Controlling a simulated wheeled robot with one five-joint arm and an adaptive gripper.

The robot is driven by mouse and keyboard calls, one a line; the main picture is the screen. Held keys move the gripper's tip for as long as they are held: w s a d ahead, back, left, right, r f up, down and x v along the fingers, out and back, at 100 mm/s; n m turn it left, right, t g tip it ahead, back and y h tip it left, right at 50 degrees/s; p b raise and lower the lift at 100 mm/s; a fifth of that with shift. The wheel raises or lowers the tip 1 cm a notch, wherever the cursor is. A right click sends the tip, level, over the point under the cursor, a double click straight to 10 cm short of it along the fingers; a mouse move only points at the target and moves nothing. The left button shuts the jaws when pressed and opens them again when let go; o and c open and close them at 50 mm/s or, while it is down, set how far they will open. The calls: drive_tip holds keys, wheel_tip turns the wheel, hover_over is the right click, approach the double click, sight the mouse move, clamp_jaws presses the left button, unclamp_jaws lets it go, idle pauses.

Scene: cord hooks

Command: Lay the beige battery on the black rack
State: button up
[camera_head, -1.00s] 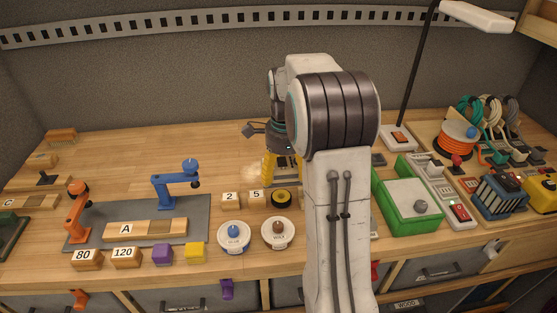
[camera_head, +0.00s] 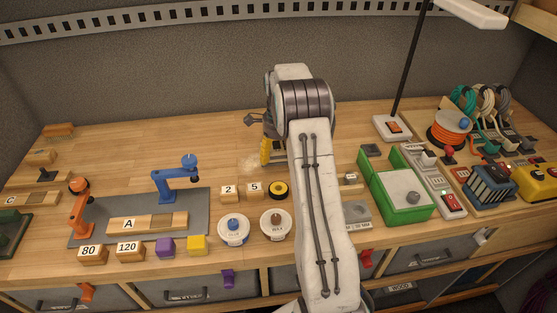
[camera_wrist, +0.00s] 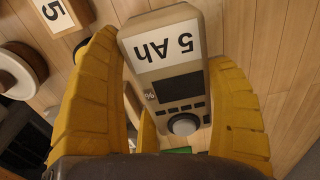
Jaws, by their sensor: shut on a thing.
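The beige battery (camera_wrist: 166,58) is in the wrist view, with a white "5 Ah" label, a dark screen, small buttons and a round grey knob. The yellow fingers of my gripper (camera_wrist: 165,125) lie on both sides of it and are shut on it. In the head view my gripper (camera_head: 266,152) is above the wooden bench behind my arm, and the battery is hidden there. I cannot clearly make out the black rack. A blue block with black ribs (camera_head: 489,190) stands at the right, and I cannot tell whether it belongs to a rack.
A green box (camera_head: 398,190), a power strip (camera_head: 440,187) and a lamp base (camera_head: 392,128) stand right.

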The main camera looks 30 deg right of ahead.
sight(279, 163)
drive_tip(key=shift+w+f+p, duration=0.1)
drive_tip(key=shift+f+p, duration=0.45)
drive_tip(key=shift+f, duration=1.45)
drive_tip(key=shift+f, duration=0.2)
drive_tip(key=o, duration=1.2)
drive_tip(key=shift+r, duration=0.1)
